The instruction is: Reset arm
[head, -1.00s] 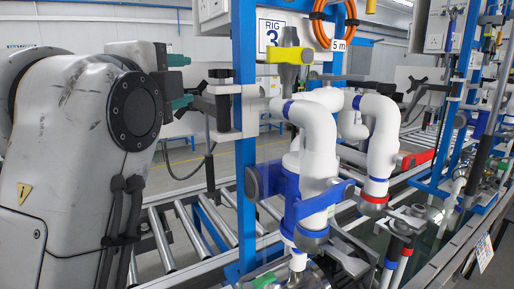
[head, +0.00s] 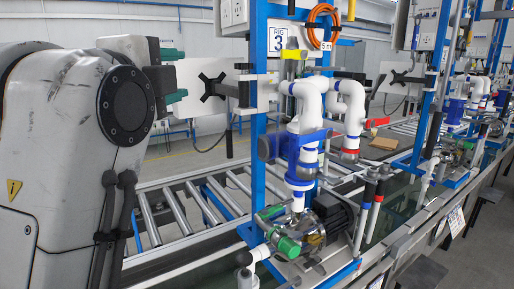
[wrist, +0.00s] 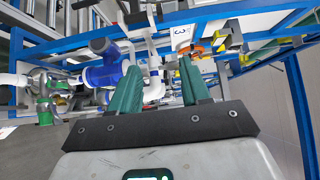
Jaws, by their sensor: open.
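My arm stands at the left of the head view, bent, with its grey link filling that side. My gripper (head: 174,75) is at the arm's upper right, its two green fingers apart, one above the other, pointing right with nothing between them. In the wrist view my gripper (wrist: 161,66) also shows open and empty. Beyond its fingers are the blue valve body (wrist: 105,72) and the rig's blue frame. In the head view the gripper is left of the rig and apart from the white pipes (head: 309,105).
The rig 3 station has a blue post (head: 258,120), a black bracket (head: 214,87) near my gripper, a blue valve body (head: 290,146), a pump (head: 332,214) and an orange hose (head: 323,28). A roller conveyor (head: 190,205) runs behind. More stations stand at the right.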

